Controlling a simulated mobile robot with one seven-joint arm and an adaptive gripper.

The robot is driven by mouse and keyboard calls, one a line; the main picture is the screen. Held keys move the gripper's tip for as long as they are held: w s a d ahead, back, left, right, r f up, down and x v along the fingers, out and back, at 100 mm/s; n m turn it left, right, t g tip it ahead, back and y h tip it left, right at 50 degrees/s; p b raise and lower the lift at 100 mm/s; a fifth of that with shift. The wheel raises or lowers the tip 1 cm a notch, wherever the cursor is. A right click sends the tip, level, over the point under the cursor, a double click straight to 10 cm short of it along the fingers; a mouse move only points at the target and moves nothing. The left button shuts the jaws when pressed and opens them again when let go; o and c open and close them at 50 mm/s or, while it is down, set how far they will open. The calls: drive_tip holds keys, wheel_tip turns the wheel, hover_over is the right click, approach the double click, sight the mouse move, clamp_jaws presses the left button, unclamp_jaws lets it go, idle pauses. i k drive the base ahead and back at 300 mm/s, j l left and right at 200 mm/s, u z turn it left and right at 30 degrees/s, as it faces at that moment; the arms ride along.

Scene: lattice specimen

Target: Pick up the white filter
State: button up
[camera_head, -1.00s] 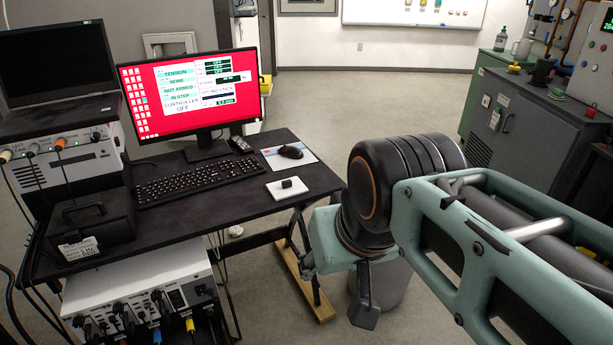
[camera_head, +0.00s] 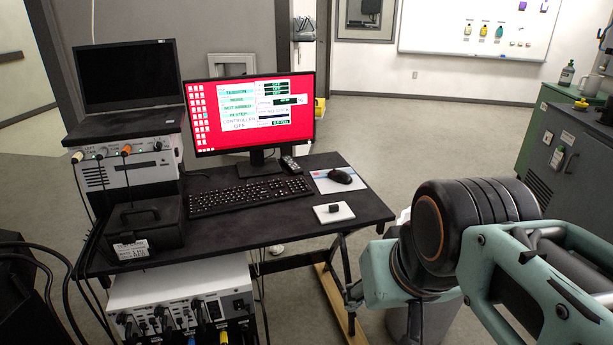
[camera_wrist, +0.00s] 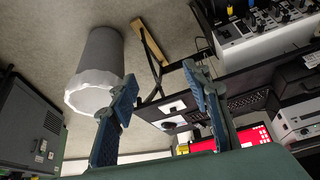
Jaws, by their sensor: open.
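I cannot identify the white filter with certainty. The pad also shows in the wrist view (camera_wrist: 171,106). My gripper (camera_wrist: 160,104) is open, with two blue-padded fingers apart and nothing between them. In the wrist view the desk lies behind and right of the fingers. In the head view my arm hides most of the gripper, right of the desk.
The black desk (camera_head: 250,228) holds a monitor (camera_head: 250,118), keyboard (camera_head: 248,196), mouse (camera_head: 340,176) and black box (camera_head: 147,226). A grey bin (camera_wrist: 100,60) with a white liner stands beside the desk. A grey-green cabinet (camera_head: 562,160) is at right. Open floor lies behind.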

sight(338, 212)
drive_tip(key=u, duration=1.55)
drive_tip(key=z, duration=1.65)
drive_tip(key=i+j+z, duration=0.1)
drive_tip(key=i+z, duration=0.35)
drive_tip(key=i, duration=1.05)
drive_tip(key=j+u, duration=0.15)
